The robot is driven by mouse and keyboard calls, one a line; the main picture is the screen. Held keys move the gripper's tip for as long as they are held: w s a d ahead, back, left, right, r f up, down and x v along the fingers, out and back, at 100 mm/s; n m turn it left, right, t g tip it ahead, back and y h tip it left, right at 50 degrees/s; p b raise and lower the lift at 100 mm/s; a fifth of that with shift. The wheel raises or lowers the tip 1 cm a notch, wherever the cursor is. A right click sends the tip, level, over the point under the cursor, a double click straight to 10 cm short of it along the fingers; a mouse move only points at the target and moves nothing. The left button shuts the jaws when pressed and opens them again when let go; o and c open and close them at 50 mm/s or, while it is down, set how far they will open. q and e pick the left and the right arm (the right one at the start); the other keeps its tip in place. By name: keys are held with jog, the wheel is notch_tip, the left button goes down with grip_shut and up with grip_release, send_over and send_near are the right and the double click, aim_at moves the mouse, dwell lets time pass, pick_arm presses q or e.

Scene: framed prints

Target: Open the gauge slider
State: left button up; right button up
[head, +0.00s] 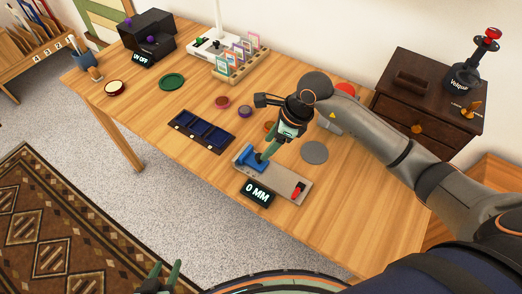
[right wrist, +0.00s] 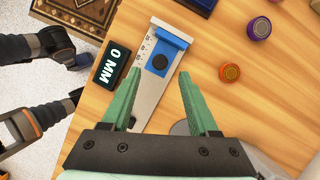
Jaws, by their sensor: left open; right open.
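The gauge (head: 282,181) is a grey plate lying on the wooden table, with a blue slider (head: 249,157) at its left end and a red part at its right end. Its display (head: 257,194) reads 0 MM. In the right wrist view the blue slider (right wrist: 172,47) carries a dark round knob (right wrist: 160,63) and sits beside printed scale marks. My right gripper (head: 263,159) is open above the gauge. In the wrist view its green fingers (right wrist: 159,76) are on either side of the plate, just short of the knob; contact is not clear. My left gripper (head: 163,275) is open and empty, off the table.
A dark blue tray (head: 202,131) lies left of the gauge, and a grey disc (head: 314,152) lies right of it. Small round pots (head: 222,102) and a card rack (head: 240,63) stand behind. A dark drawer cabinet (head: 425,95) is at the right. The table's front left is clear.

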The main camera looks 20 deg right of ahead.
aim_at(259, 156)
jog(key=x, duration=0.5)
jog(key=shift+a+f, duration=0.1)
grip_shut()
dwell(0.4)
dwell(0.9)
